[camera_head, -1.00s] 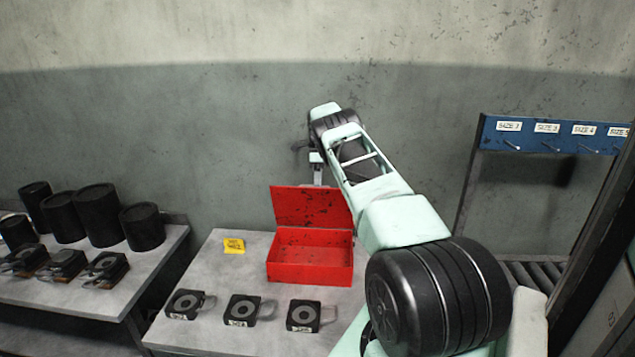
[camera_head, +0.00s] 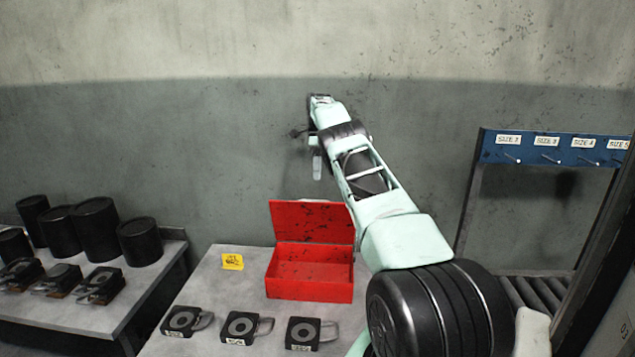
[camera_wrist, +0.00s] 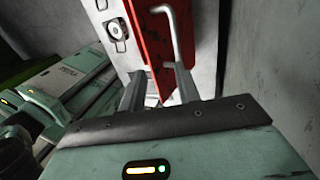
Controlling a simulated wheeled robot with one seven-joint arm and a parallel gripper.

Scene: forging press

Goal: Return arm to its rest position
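My arm reaches up and back over the table in the head view. My gripper (camera_head: 317,168) hangs behind and above the red box (camera_head: 310,288), whose lid (camera_head: 311,222) stands open. In the wrist view my gripper (camera_wrist: 158,88) has its two fingers apart, with no object seen between them. The red lid (camera_wrist: 150,40) with a bent grey handle (camera_wrist: 178,28) shows beyond the fingers. The handle's lower end passes close to the right finger in the picture; I cannot tell the distance.
Several black measuring-tape-like parts, one being this part (camera_head: 240,326), lie on the table front. A yellow note (camera_head: 232,262) lies beside the box. Black cylinders (camera_head: 97,228) stand on the left table. A blue labelled rack (camera_head: 550,148) stands right. The grey wall is close behind my arm.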

